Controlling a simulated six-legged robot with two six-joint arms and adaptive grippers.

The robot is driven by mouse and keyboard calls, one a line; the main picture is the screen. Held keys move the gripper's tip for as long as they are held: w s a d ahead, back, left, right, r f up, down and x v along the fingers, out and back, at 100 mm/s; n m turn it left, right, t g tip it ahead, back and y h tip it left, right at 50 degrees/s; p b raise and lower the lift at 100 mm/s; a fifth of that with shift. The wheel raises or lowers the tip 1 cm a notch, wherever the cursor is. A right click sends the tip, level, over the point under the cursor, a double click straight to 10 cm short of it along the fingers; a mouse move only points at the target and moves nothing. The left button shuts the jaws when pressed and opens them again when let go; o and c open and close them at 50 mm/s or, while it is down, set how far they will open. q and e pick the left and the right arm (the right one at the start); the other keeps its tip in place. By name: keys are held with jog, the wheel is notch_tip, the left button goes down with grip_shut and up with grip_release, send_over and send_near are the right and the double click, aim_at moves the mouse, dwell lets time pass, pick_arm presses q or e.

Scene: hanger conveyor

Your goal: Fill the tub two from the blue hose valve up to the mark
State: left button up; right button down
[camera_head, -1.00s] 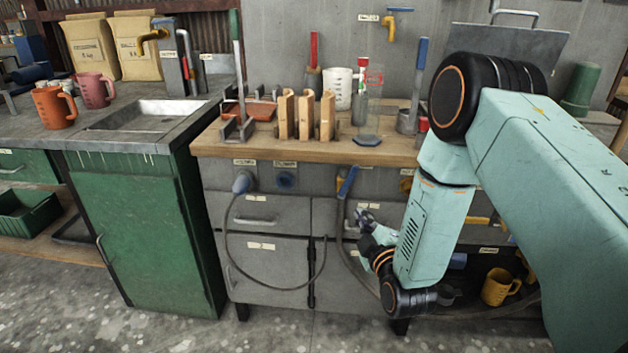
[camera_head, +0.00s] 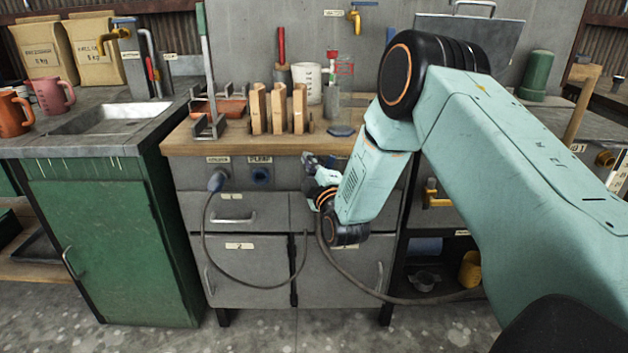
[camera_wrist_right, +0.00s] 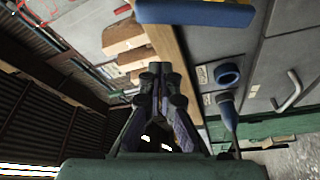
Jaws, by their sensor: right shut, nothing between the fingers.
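My right gripper (camera_head: 308,160) is shut and empty, in front of the bench's front edge. In the right wrist view its fingers (camera_wrist_right: 162,80) are together and point toward the bench edge. A blue lever handle (camera_wrist_right: 195,12) crosses the top of that view, apart from the fingertips; in the head view my arm hides it. A dark hose (camera_head: 335,268) runs down from behind my wrist and off to the right along the cabinet. I cannot make out which container is tub two, or its mark. My left gripper is not in view.
A blue round fitting (camera_head: 260,175) and a grey-blue plug with a looping cable (camera_head: 216,181) sit on the cabinet front. Wooden blocks (camera_head: 278,108) and a white measuring jug (camera_head: 306,82) stand on the bench (camera_head: 230,143). A yellow jug (camera_head: 470,268) is on the lower right shelf.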

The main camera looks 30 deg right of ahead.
aim_at(325, 166)
jog(key=d, duration=0.1)
jog(key=d+f, duration=0.1)
jog(key=s+d+b, duration=0.1)
jog(key=shift+d+f, duration=0.15)
jog(key=shift+f, duration=0.1)
jog(key=shift+d, duration=0.1)
jog(key=shift+d, duration=0.1)
